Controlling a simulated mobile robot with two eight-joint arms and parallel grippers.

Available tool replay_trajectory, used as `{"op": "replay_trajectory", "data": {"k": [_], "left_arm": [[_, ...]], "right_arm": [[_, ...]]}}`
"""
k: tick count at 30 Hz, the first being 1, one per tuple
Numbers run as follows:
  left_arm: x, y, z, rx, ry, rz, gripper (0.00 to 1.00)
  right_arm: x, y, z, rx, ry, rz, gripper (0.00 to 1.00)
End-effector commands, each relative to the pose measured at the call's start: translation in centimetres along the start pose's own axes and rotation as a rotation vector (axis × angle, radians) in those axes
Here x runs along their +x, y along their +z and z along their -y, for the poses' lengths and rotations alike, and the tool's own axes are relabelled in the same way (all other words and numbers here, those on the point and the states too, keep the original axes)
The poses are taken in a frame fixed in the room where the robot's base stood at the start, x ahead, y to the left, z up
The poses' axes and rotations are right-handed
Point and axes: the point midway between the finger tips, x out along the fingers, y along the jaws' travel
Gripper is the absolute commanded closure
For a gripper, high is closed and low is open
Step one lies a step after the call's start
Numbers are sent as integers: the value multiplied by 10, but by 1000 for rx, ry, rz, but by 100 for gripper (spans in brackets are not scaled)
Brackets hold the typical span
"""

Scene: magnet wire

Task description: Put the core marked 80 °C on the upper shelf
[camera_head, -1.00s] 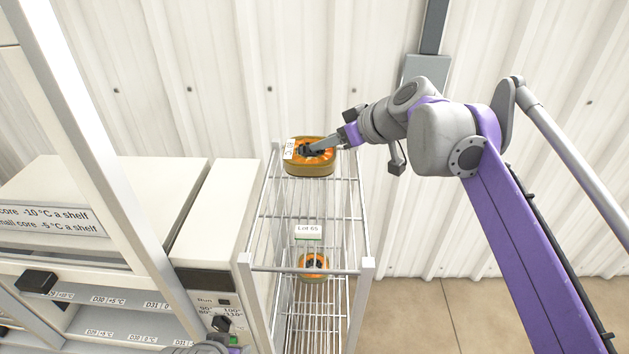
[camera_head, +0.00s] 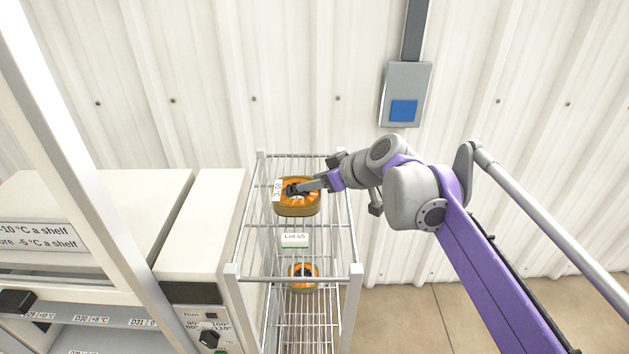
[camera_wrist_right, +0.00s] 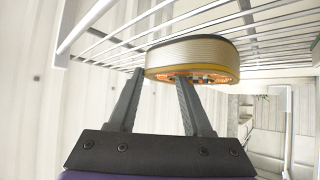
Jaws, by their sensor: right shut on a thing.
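The orange-and-tan core (camera_head: 298,208) with a white tag that seems to read 80 °C (camera_head: 278,190) is at the far part of the wire rack (camera_head: 258,215). My right gripper (camera_head: 292,190) is shut on it, reaching in from the right. In the right wrist view the core (camera_wrist_right: 195,58) is at the tips of my right gripper's fingers (camera_wrist_right: 160,90), close to the shelf wires. I cannot tell whether it touches the wires. A smaller orange core (camera_head: 303,278) is lower in the rack, nearer the front. My left gripper is not in view.
A white card reading Lot 65 (camera_head: 295,240) is in the rack between the two cores. A white cabinet with a dial (camera_head: 209,338) stands left of the rack. A grey box with a blue panel (camera_head: 403,110) is on the wall. Floor shows at right.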

Motion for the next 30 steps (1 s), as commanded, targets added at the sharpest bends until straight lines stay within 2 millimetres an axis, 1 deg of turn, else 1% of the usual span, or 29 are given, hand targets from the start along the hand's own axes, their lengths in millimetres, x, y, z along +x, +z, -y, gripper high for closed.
{"op": "replay_trajectory", "data": {"k": [2,3,7,16,19,23,30], "left_arm": [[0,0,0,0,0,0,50],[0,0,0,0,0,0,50],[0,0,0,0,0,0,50],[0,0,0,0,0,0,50],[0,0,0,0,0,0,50],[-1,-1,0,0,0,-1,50],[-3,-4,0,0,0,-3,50]], "right_arm": [[1,1,0,2,0,-2,100],[2,1,0,0,0,0,43],[1,1,0,0,0,0,21],[0,0,0,0,0,0,21],[-7,-1,0,1,1,0,21],[-28,0,-1,3,2,0,21],[-81,-1,-1,2,3,0,21]]}}
